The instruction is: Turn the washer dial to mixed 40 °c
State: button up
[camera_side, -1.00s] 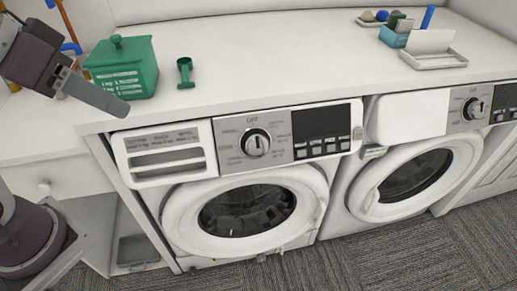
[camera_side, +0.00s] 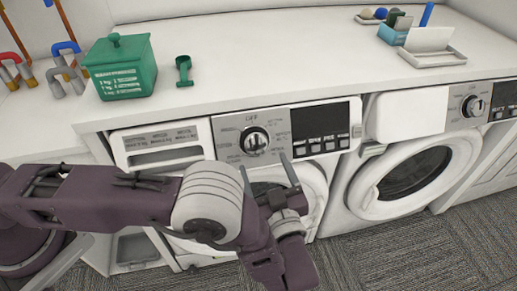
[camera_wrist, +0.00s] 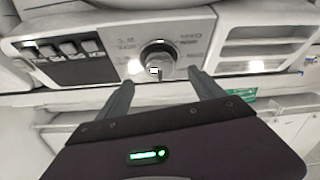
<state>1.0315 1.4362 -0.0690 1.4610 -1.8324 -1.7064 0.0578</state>
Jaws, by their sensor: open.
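The washer dial (camera_side: 254,141) is a round silver knob on the left washer's grey control panel, with OFF printed above it. Its other printed labels are too small to read surely. In the wrist view the dial (camera_wrist: 158,59) is ahead of and between my fingers, with a small bright mark on its face. My gripper (camera_side: 268,172) is just below and in front of the dial in the side view, its two fingers apart and pointing up toward the panel. In the wrist view my gripper (camera_wrist: 160,85) is open and empty, and the fingers appear short of the knob.
A dark display with buttons (camera_side: 321,130) is right of the dial; a detergent drawer (camera_side: 163,146) is left. My arm covers much of the left washer's door. A second washer (camera_side: 418,165) stands right. A green box (camera_side: 120,68) and green scoop (camera_side: 184,71) sit on the countertop.

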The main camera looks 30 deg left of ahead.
aim_at(255, 146)
jog(key=x, duration=0.6)
jog(key=shift+w, duration=0.15)
jog(key=c, duration=1.4)
